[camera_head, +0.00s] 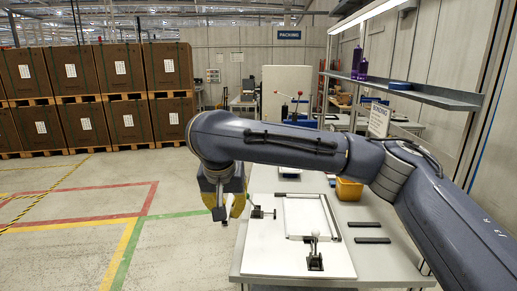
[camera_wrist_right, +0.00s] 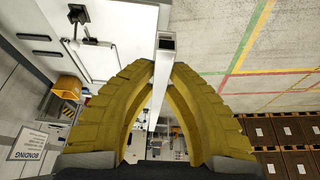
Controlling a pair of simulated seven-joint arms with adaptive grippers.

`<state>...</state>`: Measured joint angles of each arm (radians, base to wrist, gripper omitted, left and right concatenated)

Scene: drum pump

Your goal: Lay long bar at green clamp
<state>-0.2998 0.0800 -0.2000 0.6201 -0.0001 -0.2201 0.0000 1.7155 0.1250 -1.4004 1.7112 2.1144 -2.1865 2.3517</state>
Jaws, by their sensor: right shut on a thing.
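My right gripper (camera_head: 226,203) hangs at the left edge of the white board (camera_head: 275,262). In the right wrist view, its yellow fingers (camera_wrist_right: 158,75) are shut on a long silver bar (camera_wrist_right: 167,43), whose square end points toward the top of the picture. In the head view the bar is hard to make out behind the gripper. Two toggle clamps stand on the board: one at the front (camera_head: 315,257) and one at the left (camera_head: 262,212). I cannot make out green on either. A rectangular frame of thin bars (camera_head: 288,217) lies on the board. My left gripper is not in view.
Two dark strips (camera_head: 368,225) lie on the table right of the board. A yellow bin (camera_head: 348,190) stands behind, partly hidden by my right arm. A shelf (camera_head: 425,94) overhangs the right side. Open floor lies to the left, with stacked brown crates (camera_head: 120,68) beyond.

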